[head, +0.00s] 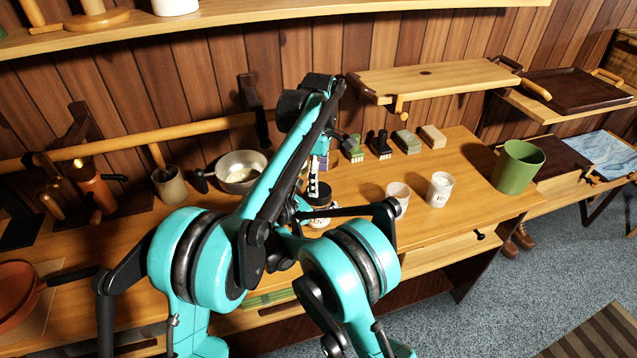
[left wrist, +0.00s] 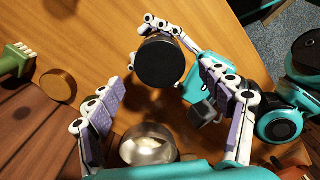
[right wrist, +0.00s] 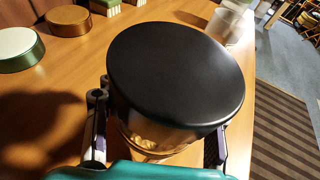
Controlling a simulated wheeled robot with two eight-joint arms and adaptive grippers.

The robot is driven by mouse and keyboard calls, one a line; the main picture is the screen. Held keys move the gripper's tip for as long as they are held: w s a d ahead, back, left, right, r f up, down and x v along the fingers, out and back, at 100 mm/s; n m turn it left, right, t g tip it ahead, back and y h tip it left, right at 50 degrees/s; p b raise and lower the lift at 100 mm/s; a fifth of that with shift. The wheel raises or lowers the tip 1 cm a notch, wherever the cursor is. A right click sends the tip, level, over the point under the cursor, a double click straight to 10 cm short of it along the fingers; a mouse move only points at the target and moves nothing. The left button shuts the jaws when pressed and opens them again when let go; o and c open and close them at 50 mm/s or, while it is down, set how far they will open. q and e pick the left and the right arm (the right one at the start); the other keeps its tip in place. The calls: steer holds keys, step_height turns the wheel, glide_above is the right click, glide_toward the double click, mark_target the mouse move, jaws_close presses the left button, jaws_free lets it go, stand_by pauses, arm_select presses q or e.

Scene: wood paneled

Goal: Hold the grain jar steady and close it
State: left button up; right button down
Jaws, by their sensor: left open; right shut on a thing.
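The grain jar (right wrist: 150,138) is clear, with pale grain visible in it, and stands upright at the workbench. A wide black lid (right wrist: 176,72) lies over its mouth; I cannot tell whether it is fully seated. The lid also shows from above in the left wrist view (left wrist: 160,61). My right gripper (right wrist: 155,140) is shut around the jar's sides below the lid. My left gripper (left wrist: 168,110) is open and empty, its padded fingers apart, near the lid but not gripping it. In the head view my arms hide much of the jar (head: 318,222).
A brown round lid (right wrist: 68,20) and a pale-topped round tin (right wrist: 20,48) lie nearby. A metal bowl (head: 241,170) stands behind. Two pale containers (head: 398,194) (head: 440,188) and a green bin (head: 517,166) stand right. Several brushes and blocks (head: 380,147) line the back.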

arm_select(q)
steer(key=shift+r, duration=0.1)
steer(key=shift+c, duration=1.3)
step_height(320, 180, up, 3)
steer(key=shift+r+n, duration=0.15)
steer(key=shift+n, duration=0.95)
steer(key=shift+f, duration=4.05)
